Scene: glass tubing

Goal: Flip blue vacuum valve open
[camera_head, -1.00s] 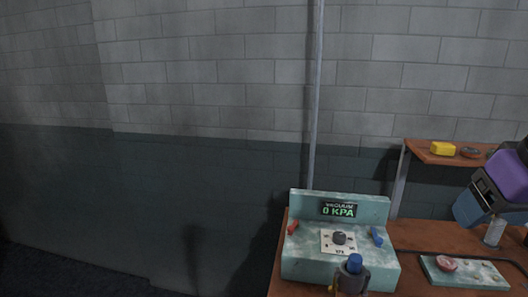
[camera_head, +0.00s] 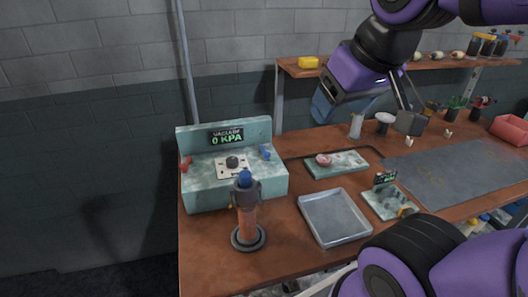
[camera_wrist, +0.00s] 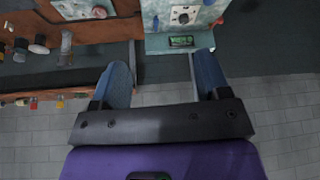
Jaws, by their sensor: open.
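The vacuum box (camera_head: 215,190) is pale teal and stands at the left end of the wooden bench. Its display (camera_head: 227,137) reads VACUUM 0 KPA. The blue valve lever (camera_head: 265,152) sits on the right of its top, and a red lever (camera_head: 186,164) on the left. The wrist view shows the box upside down, with the blue valve lever (camera_wrist: 155,22) left of the dial. My gripper (camera_head: 326,108) is above and to the right of the box, apart from the valve. In the wrist view my gripper (camera_wrist: 163,72) is open and empty, fingers wide apart.
A blue-topped burner-like stand (camera_head: 245,205) is just in front of the box. A metal tray (camera_head: 335,217), a teal plate with a red knob (camera_head: 345,165) and a small gauge block (camera_head: 388,200) lie to its right. A shelf (camera_head: 400,68) runs behind.

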